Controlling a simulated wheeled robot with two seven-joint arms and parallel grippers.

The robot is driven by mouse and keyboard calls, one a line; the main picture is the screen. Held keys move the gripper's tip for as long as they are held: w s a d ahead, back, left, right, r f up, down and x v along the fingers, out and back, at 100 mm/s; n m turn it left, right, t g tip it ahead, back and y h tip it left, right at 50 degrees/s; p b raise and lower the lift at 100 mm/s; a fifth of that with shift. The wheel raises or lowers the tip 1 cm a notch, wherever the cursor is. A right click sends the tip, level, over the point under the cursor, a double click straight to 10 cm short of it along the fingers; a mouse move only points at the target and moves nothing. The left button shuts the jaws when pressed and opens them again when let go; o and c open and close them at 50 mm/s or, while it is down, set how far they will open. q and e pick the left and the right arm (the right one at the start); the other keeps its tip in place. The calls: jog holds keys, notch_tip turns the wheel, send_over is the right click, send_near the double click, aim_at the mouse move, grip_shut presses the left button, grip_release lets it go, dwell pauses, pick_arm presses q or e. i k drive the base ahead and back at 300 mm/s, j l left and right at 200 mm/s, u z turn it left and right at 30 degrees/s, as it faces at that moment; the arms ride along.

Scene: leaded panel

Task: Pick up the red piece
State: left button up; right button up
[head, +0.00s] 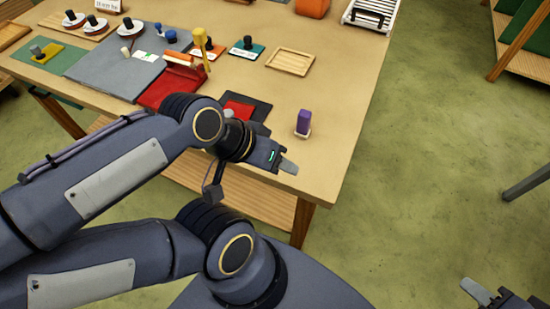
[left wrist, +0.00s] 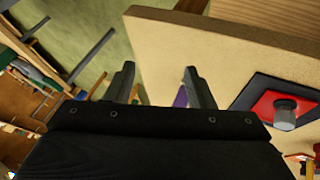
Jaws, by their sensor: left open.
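A flat red piece (head: 238,107) lies on a dark square mat (head: 262,107) near the table's front edge, partly hidden by my left arm in the head view. In the left wrist view the red piece (left wrist: 272,101) carries a grey knob (left wrist: 285,115) and lies right of the fingers. My left gripper (head: 285,164) is over the table's front edge, to the right of the red piece and apart from it. In the left wrist view its fingers (left wrist: 158,75) are spread and empty.
A purple block (head: 304,119) stands on a small pale base near the left gripper; it partly shows behind a finger in the left wrist view (left wrist: 180,97). A wooden tray (head: 290,61), red tray (head: 170,88) and grey board (head: 120,68) lie farther back. The table's right side is mostly clear.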

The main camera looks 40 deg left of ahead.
aim_at(243, 111)
jog(key=u, duration=1.7)
